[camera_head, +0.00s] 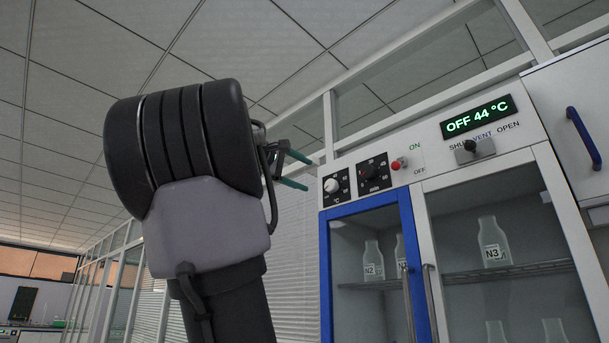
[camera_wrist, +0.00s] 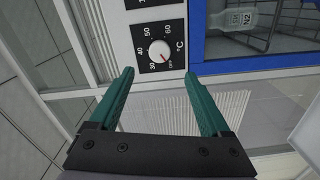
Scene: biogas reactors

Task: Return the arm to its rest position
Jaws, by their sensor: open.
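My gripper (camera_head: 298,170) is raised in front of the cabinet's control panel, just left of the temperature dial in the head view. Its two green fingers are apart with nothing between them. In the wrist view my gripper (camera_wrist: 160,98) points towards the white temperature dial (camera_wrist: 160,51), which lies beyond the fingertips, apart from them. That dial (camera_head: 331,186) also shows in the head view. My dark arm rises through the left half of the head view and hides part of the room behind.
The cabinet's blue-framed door (camera_head: 326,270) looks closed, with bottle N2 (camera_head: 374,262) behind its glass. Bottle N3 (camera_head: 493,243) stands on a shelf to the right. The display (camera_head: 478,116) reads OFF 44 °C. A red switch (camera_head: 398,164) and vent knob (camera_head: 470,146) sit on the panel.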

